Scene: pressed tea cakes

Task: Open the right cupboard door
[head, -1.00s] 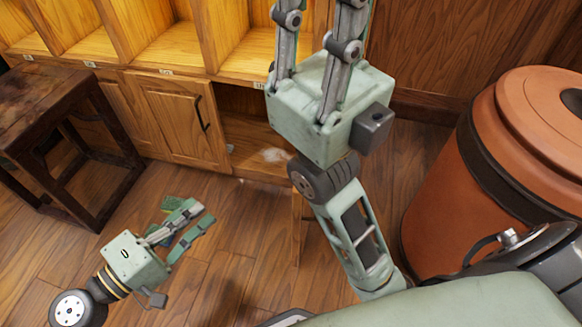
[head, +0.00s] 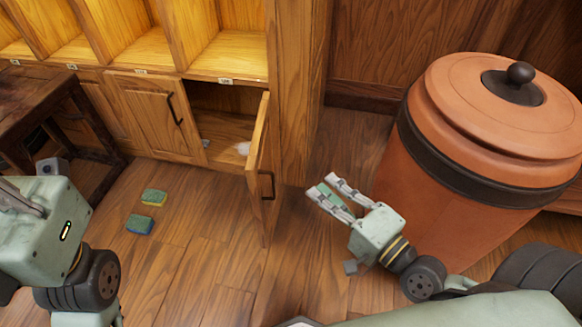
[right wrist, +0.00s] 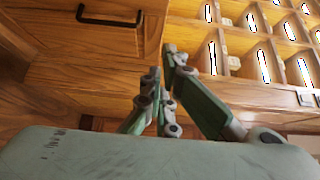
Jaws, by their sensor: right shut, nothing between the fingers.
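The right cupboard door (head: 258,150) stands swung well out from the cabinet, seen nearly edge-on, with its black handle (head: 268,186) on the right-hand face. The right compartment (head: 222,108) is exposed, and a small whitish thing (head: 243,148) lies inside. My right gripper (head: 325,192) is shut and empty, to the right of the door and apart from it. In the right wrist view its fingers (right wrist: 165,75) show below and right of a black handle (right wrist: 110,20). My left gripper (head: 8,195) is at the left edge, its fingertips cut off.
The left cupboard door (head: 158,115) is closed. Two sponges, one green and yellow (head: 154,197) and one bluish (head: 139,224), lie on the floor. A dark wooden stool (head: 40,100) stands left. A large lidded terracotta jar (head: 480,150) stands right. Floor between door and jar is partly free.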

